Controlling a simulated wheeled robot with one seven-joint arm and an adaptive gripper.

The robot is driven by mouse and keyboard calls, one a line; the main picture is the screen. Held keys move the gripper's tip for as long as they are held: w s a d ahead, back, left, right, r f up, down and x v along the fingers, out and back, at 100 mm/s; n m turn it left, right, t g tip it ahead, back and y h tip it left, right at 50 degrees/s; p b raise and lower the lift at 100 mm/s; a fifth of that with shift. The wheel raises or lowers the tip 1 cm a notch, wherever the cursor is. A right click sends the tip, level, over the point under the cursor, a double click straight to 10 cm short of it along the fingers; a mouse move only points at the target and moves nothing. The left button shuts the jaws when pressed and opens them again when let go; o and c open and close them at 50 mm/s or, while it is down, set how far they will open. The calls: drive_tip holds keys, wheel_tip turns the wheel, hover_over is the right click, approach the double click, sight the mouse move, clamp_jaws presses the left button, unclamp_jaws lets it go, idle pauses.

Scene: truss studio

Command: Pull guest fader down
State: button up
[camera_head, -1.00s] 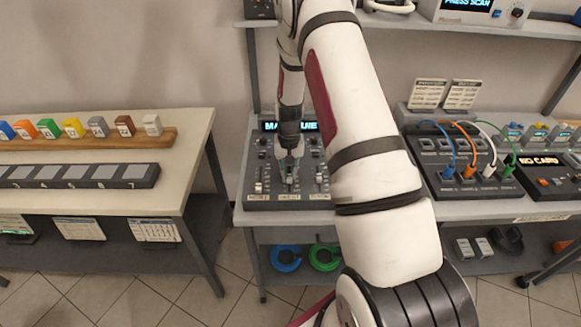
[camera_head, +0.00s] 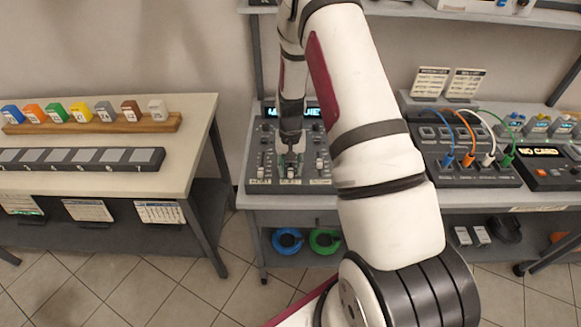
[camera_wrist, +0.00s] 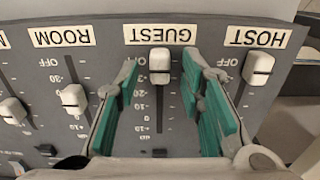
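The guest fader's pale cap (camera_wrist: 159,61) shows in the wrist view at the OFF end of its slot, close to the GUEST label (camera_wrist: 160,34). My gripper (camera_wrist: 160,72) is open, with one teal finger on each side of the cap and a visible gap to each. In the head view my gripper (camera_head: 291,163) hangs low over the front middle of the mixer panel (camera_head: 251,160); the cap is too small to make out clearly there.
The host fader (camera_wrist: 257,68) and the room fader (camera_wrist: 74,98) flank the guest slot. A patch panel with coloured cables (camera_head: 455,174) stands to the right of the mixer. A table with coloured blocks (camera_head: 80,113) is at the left, across a floor gap.

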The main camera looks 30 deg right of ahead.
wheel_tip(320, 180, up, 12)
idle(0.5)
idle(0.4)
wheel_tip(320, 180, up, 10)
drive_tip(key=n+t, duration=0.1)
hover_over(290, 169)
drive_tip(key=s+a, duration=0.2)
drive_tip(key=a, duration=0.2)
drive_tip(key=s+a+r+n+t, duration=0.2)
drive_tip(key=s+a+r, duration=0.35)
drive_tip(key=r, duration=0.55)
drive_tip(key=s+a+r+n+t, duration=0.1)
drive_tip(key=s+a+r+n, duration=0.1)
drive_tip(key=s, duration=0.6)
drive_tip(key=s+a+r+n+t, duration=0.1)
drive_tip(key=s+a+r, duration=0.4)
drive_tip(key=s, duration=0.4)
drive_tip(key=shift+r+n+t, duration=0.3)
drive_tip(key=shift+r+n, duration=0.1)
